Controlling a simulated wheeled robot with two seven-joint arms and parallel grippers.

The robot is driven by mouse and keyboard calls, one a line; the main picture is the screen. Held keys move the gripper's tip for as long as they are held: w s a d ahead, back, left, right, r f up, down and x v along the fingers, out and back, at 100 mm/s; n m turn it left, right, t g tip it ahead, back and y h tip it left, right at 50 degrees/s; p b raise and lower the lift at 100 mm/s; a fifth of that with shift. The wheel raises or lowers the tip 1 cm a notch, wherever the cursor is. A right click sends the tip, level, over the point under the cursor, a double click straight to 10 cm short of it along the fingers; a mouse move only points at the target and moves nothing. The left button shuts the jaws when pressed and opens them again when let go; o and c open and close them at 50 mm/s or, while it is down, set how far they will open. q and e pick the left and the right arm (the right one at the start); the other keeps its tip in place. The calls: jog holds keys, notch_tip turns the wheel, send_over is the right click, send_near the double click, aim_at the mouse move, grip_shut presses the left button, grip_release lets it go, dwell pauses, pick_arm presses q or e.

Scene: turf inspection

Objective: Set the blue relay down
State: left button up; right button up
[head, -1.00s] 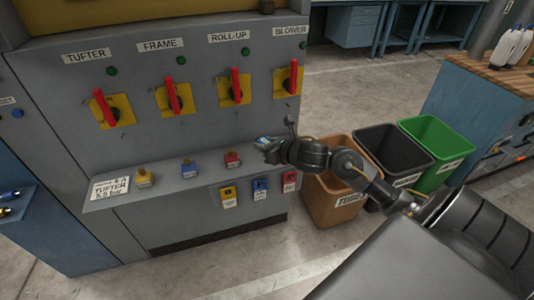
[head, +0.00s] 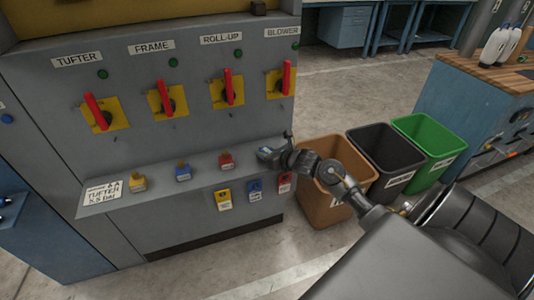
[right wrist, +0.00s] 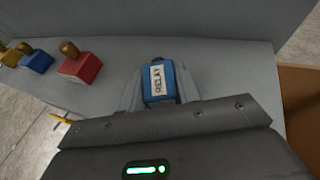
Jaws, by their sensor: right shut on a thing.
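The blue relay (right wrist: 158,84) has a white label reading RELAY. In the right wrist view it sits between the pale fingers of my right gripper (right wrist: 158,94), which is shut on it. In the head view my right gripper (head: 265,154) is at the right end of the grey shelf (head: 205,172), to the right of the red block. There the relay is small and mostly hidden by the gripper. I cannot tell whether its underside touches the shelf. My left gripper is not in view.
On the shelf stand a red block (head: 227,162), a blue block (head: 183,173) and a yellow block (head: 138,184), each with a knob. Tags (head: 223,200) hang on the front. Red-handled switches (head: 163,98) are above. A brown bin (head: 327,200) stands right of the cabinet.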

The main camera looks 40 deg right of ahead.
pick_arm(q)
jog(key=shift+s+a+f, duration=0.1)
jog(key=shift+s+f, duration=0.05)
pick_arm(e)
jog(key=shift+f, duration=0.1)
jog(key=o, duration=0.7)
jog(key=shift+f, duration=0.1)
jog(key=shift+o, duration=1.8)
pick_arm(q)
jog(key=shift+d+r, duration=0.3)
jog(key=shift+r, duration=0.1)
